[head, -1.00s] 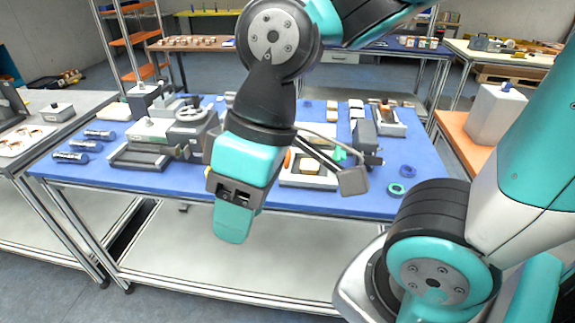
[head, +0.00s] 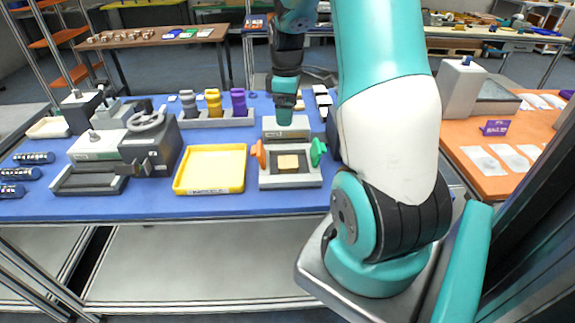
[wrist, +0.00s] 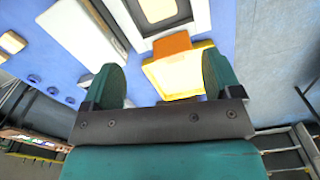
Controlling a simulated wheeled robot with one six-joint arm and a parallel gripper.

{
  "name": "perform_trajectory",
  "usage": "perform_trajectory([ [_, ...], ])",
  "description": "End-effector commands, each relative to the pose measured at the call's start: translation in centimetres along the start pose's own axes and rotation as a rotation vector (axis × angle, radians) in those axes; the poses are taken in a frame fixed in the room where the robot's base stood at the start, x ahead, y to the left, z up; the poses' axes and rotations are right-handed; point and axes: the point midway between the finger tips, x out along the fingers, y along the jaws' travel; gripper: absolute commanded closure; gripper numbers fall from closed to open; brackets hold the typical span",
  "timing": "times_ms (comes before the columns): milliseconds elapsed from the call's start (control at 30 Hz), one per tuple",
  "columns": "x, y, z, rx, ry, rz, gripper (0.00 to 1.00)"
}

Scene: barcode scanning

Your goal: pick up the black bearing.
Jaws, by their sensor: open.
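I cannot make out a black bearing for certain in either current view. My gripper (head: 284,112) hangs over the back of the blue table in the head view, in front of the fixture's rear block; from there its fingers look like one piece. In the wrist view its two green fingers (wrist: 160,85) stand apart with nothing held between them. Beyond them show the yellow tray (wrist: 178,76) and an orange clamp piece (wrist: 172,45). Small dark blue round things (wrist: 52,90) lie on the blue surface at the left; they are too small to tell.
The blue table (head: 130,207) holds a yellow tray (head: 210,168), a grey fixture (head: 290,180) with orange and green clamps, a machine with a handwheel (head: 146,121), and a rack with grey, yellow and purple pieces (head: 217,120). An orange table (head: 470,165) stands at the right.

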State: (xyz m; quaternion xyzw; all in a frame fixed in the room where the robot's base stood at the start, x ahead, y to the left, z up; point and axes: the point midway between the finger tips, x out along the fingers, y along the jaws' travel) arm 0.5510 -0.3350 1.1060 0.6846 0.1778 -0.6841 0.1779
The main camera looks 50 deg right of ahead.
Motion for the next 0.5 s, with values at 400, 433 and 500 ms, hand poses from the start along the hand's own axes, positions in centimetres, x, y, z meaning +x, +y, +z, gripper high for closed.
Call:
perform_trajectory([
  [400,8.8,-0.1,0.1,-0.002,-0.004,-0.007,0.16],
  [433,9.3,-0.1,0.1,-0.002,-0.003,-0.006,0.16],
  [500,10.3,0.0,0.1,-0.002,-0.002,-0.004,0.16],
])
